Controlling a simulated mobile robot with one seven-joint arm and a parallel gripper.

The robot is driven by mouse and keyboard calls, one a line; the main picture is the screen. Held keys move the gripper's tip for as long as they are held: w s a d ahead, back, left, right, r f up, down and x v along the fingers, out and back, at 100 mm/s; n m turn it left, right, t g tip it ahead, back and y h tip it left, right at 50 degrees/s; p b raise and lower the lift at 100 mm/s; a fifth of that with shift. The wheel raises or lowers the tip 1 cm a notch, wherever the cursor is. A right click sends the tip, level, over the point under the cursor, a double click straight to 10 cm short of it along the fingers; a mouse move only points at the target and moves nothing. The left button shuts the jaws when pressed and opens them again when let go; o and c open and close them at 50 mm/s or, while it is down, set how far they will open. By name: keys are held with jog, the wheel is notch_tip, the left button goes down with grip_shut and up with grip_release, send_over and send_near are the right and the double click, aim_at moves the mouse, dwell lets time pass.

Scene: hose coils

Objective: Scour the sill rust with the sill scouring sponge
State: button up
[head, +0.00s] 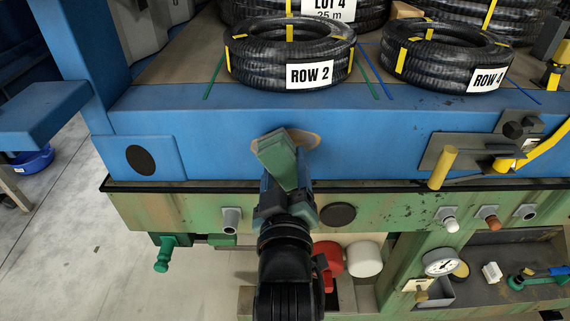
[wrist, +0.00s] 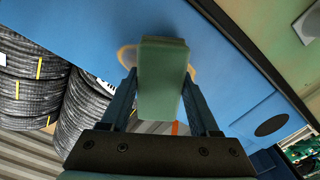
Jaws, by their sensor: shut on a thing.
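My gripper (wrist: 166,100) is shut on a green sponge (wrist: 161,75), a rectangular block gripped between the two fingers. In the head view the sponge (head: 278,158) is held up against or just in front of the blue sill (head: 210,120). A brownish rust patch (head: 303,139) on the sill shows around the sponge's upper right side. In the wrist view the rust patch (wrist: 127,55) shows as a tan rim beside the sponge, which hides its middle. I cannot tell whether the sponge touches the sill.
Black hose coils labelled ROW 2 (head: 290,60) and ROW 4 (head: 450,60) lie above the sill. A yellow-handled latch (head: 443,167) stands out at right. A green panel (head: 160,210) with short pipe stubs runs below. A gauge (head: 441,262) sits lower right.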

aim_at(264, 164)
jog(key=a, duration=0.3)
jog(key=shift+a, duration=0.15)
jog(key=shift+a+f+b, duration=0.1)
jog(key=shift+a+b, duration=0.55)
jog(key=shift+a, duration=1.75)
jog(key=shift+w, duration=0.9)
jog(key=shift+d, duration=0.1)
jog(key=shift+d+p, duration=1.35)
jog(key=shift+d, duration=1.5)
jog(key=shift+d+p, duration=0.1)
jog(key=shift+p, duration=0.2)
